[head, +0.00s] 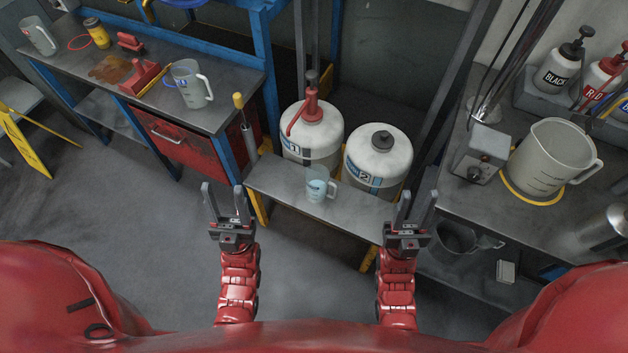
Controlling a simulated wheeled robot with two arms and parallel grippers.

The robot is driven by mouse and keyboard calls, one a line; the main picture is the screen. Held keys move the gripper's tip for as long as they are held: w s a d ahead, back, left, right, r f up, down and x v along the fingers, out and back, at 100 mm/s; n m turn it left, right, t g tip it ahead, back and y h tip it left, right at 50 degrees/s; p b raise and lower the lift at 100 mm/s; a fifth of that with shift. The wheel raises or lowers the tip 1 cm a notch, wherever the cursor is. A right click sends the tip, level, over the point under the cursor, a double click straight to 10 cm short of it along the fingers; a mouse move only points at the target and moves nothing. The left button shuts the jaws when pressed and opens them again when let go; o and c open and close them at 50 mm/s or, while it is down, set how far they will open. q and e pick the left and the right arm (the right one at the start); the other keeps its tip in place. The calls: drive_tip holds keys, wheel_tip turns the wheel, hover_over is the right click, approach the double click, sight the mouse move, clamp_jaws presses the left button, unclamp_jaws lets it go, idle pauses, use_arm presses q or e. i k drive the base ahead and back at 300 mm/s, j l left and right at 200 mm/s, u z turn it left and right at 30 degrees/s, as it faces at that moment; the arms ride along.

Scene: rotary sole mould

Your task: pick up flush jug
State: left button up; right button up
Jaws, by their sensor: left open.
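Several jugs show, and I cannot read which is the flush jug. A small clear jug (318,188) with bluish contents stands upright on the low grey shelf in front of two white drums. A grey jug with a handle (191,84) stands on the left bench, and another pale jug (38,38) is at that bench's far left. A large translucent jug (555,155) stands on a yellow ring on the right bench. My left gripper (223,190) is open and empty, left of the low shelf. My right gripper (417,195) is open and empty, near the shelf's right end.
White drums (312,140) and (378,158) stand behind the low shelf (275,182). The left bench (225,110) has a red drawer. The right bench (460,205) carries a metal box (482,152) and labelled bottles (565,62). A dark bucket (458,240) sits low beside it.

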sight(317, 182)
drive_tip(key=z, duration=2)
drive_tip(key=u, duration=2)
drive_tip(key=i+j, duration=0.15)
drive_tip(key=j, duration=0.2)
drive_tip(key=i+j+z, duration=0.15)
drive_tip(key=j, duration=0.2)
drive_tip(key=i+j, duration=0.15)
drive_tip(key=j, duration=0.25)
drive_tip(key=i+j+z, duration=0.15)
drive_tip(key=j, duration=0.2)
drive_tip(key=i+j, duration=0.1)
drive_tip(key=j, duration=0.3)
drive_tip(key=z, duration=0.05)
